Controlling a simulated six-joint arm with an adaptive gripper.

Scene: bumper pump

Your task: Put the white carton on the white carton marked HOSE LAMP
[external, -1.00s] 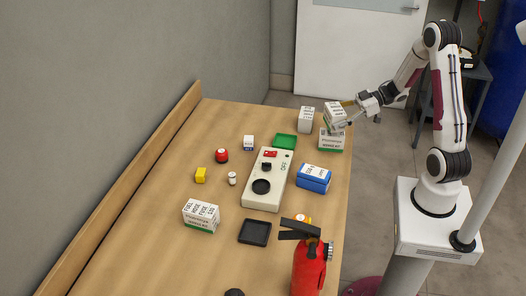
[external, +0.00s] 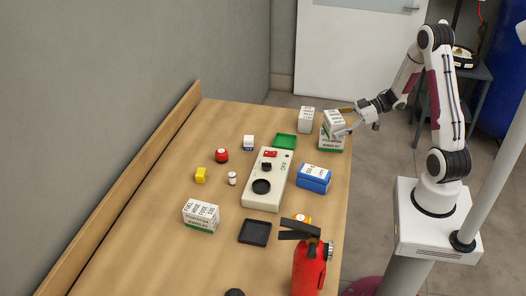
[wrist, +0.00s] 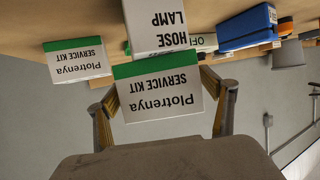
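The white carton (external: 334,118) with a green band appears to sit on top of the carton marked HOSE LAMP (external: 331,142), at the table's far right edge. In the wrist view, which is upside down, the upper carton (wrist: 160,98) reads "Plotrenya SERVICE KIT", and the lettering of the lower carton (wrist: 160,25) shows above it. The upper one looks slightly turned relative to the lower.
Another white carton (external: 306,119) stands just left of the stack. A lettered carton (external: 201,216), black tray (external: 254,232) and red extinguisher (external: 308,268) are farther off.

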